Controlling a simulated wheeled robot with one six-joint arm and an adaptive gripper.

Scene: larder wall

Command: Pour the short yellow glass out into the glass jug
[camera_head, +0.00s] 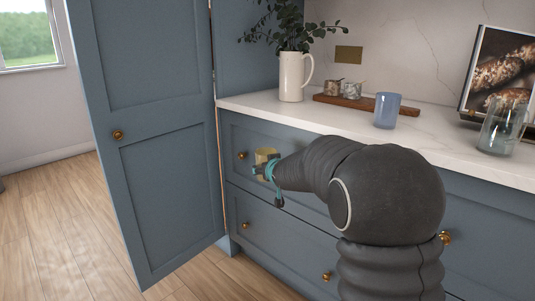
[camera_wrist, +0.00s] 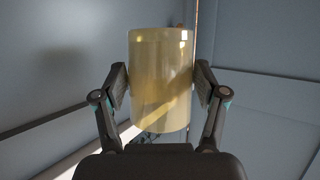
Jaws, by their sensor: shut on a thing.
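The short yellow glass (camera_wrist: 161,80) is held between the two fingers of my gripper (camera_wrist: 161,84), which press on its sides. In the wrist view it looks upright; what is inside it is not clear. In the head view the yellow glass (camera_head: 266,155) shows beyond my gripper (camera_head: 267,166), in front of the blue drawers and below the counter top. The clear glass jug (camera_head: 502,127) stands on the counter at the far right, well apart from my gripper. It looks empty.
A blue glass (camera_head: 387,110) stands on the white counter (camera_head: 440,148) left of the jug. A wooden board (camera_head: 365,104) with small cups, a cream pitcher (camera_head: 294,76) with leaves, and a picture stand (camera_head: 498,70) are behind. An open blue door (camera_head: 150,130) stands at left.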

